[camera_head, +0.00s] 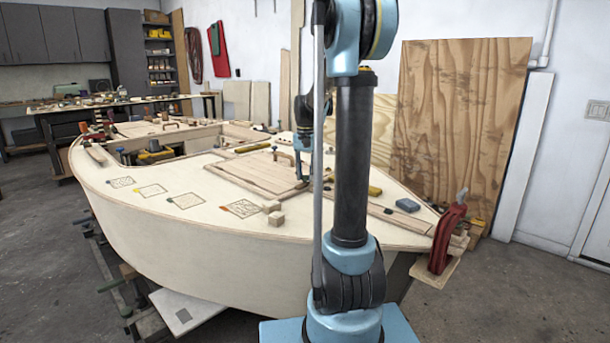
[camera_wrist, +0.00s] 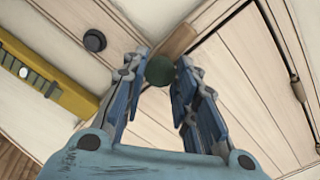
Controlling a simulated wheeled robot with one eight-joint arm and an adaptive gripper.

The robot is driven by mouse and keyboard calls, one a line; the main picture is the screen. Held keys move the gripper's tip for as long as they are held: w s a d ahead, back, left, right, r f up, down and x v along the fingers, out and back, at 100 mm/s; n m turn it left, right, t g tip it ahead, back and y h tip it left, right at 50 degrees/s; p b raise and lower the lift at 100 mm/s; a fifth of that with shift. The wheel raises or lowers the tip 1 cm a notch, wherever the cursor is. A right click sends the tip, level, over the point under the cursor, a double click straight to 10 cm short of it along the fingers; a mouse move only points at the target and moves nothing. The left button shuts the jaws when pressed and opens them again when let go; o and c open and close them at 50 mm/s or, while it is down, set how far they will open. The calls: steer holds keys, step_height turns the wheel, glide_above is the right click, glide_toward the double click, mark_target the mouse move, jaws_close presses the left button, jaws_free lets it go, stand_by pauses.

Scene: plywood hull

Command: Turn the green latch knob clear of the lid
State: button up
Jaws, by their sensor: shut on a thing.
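The round green latch knob (camera_wrist: 160,70) sits between the fingertips of my gripper (camera_wrist: 158,76) in the wrist view. My gripper is shut on it, with one finger on each side. A brown wooden latch bar (camera_wrist: 178,41) runs from the knob toward the upper right, close to the edge of the planked lid (camera_wrist: 243,85). I cannot tell whether its tip overlaps the lid. In the head view the lid (camera_head: 255,172) lies on the pale hull deck, and my gripper (camera_head: 304,148) is low over its far right side. The knob is not distinguishable there.
A dark round knob (camera_wrist: 95,40) and a yellow level (camera_wrist: 48,83) lie left of the gripper in the wrist view. Wooden blocks (camera_head: 273,212) and a blue-grey block (camera_head: 407,205) rest on the deck. A red clamp (camera_head: 447,238) grips the hull's right end.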

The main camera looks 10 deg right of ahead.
mark_target(306, 176)
steer(key=shift+n, duration=0.4)
steer(key=o, duration=1.1)
steer(key=shift+r, duration=0.1)
step_height(306, 176, up, 12)
steer(key=shift+w+f, duration=0.1)
steer(key=shift+f, duration=0.05)
